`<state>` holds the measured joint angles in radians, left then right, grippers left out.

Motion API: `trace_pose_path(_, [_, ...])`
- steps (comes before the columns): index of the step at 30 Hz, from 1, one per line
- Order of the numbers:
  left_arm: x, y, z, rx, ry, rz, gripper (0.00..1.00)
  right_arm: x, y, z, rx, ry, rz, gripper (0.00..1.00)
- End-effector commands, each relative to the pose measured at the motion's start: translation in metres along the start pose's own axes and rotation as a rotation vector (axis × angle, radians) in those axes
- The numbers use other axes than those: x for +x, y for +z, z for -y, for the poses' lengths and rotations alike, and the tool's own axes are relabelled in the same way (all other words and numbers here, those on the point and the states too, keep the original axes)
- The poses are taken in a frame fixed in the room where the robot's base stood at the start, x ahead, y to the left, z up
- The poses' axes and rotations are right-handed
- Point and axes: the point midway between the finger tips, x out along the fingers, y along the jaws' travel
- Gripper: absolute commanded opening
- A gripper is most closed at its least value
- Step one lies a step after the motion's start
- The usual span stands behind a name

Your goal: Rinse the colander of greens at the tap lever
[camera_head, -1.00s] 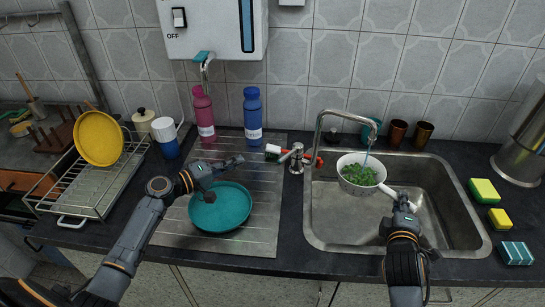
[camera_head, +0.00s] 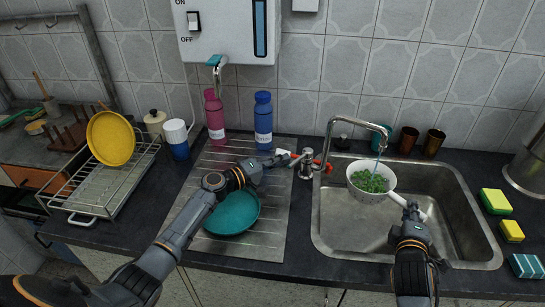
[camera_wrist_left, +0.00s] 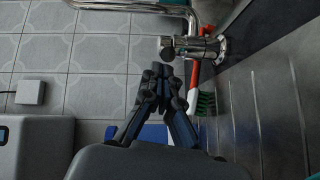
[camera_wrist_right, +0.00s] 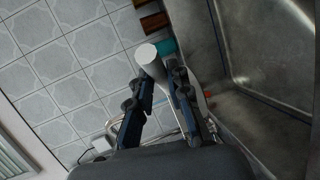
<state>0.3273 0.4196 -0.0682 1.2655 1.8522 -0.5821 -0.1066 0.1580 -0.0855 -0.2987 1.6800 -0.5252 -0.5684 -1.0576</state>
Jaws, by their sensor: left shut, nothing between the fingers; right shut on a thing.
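The white colander (camera_head: 353,184) of leafy greens (camera_head: 371,181) is held over the sink (camera_head: 345,225), under the curved spout (camera_head: 332,125). A thin stream of water falls from the spout into it. My right gripper (camera_head: 408,208) is shut on the colander's white handle (camera_wrist_right: 150,58). My left gripper (camera_head: 288,159) is shut and empty, just left of the chrome tap body (camera_head: 307,160). In the left wrist view its closed fingertips (camera_wrist_left: 160,73) are near the tap's chrome lever end (camera_wrist_left: 167,46); I cannot tell whether they touch.
A red-handled brush with green bristles (camera_wrist_left: 206,103) lies behind the tap. Pink (camera_head: 215,118) and blue (camera_head: 263,120) bottles stand behind. Sponges (camera_head: 495,201) lie right of the sink.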

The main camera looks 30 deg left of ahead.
Motion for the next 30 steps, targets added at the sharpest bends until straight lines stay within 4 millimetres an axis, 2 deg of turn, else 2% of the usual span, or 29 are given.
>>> trace_pose_path(12, [0.001,0.004,0.0,-0.001,-0.001,-0.001,0.0,0.0,0.0,-0.002,0.002,0.004,-0.001,0.0])
trace_pose_path(25, [0.003,0.027,-0.006,-0.008,-0.028,-0.126,0.0,0.0,0.0,-0.002,0.002,0.004,-0.001,0.0])
trace_pose_path(30, [0.003,0.026,-0.006,-0.008,-0.029,-0.125,0.0,0.0,0.0,-0.002,0.002,0.004,-0.001,0.0])
